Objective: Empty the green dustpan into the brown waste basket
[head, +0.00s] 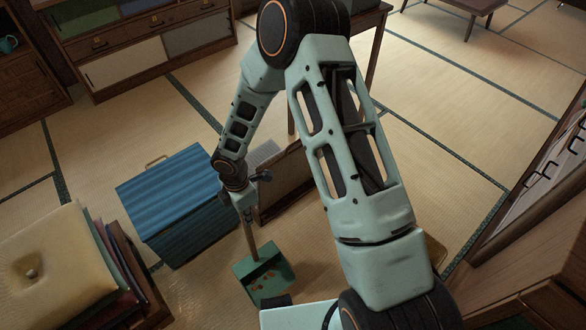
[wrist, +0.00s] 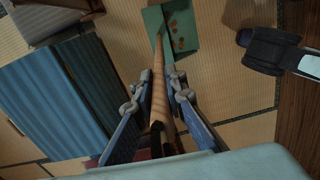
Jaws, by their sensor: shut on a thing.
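The green dustpan (head: 275,268) hangs below my gripper (head: 243,195) in the head view, its long wooden handle (head: 249,234) running up to the jaws. My gripper (wrist: 155,95) is shut on this handle (wrist: 158,75) in the wrist view. The pan (wrist: 186,22) shows at the top there, with several small brown scraps (wrist: 177,32) in it. I cannot tell whether the pan touches the floor. I cannot clearly make out the brown waste basket. A brown box-like thing (head: 283,188) stands behind my gripper, partly hidden by my arm.
A blue ribbed chest (head: 175,195) stands close left of my gripper. Stacked cushions (head: 55,265) lie at the lower left. Cabinets (head: 130,65) line the back, and wooden furniture (head: 530,235) stands at the right. Open tatami (head: 460,110) lies beyond my arm.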

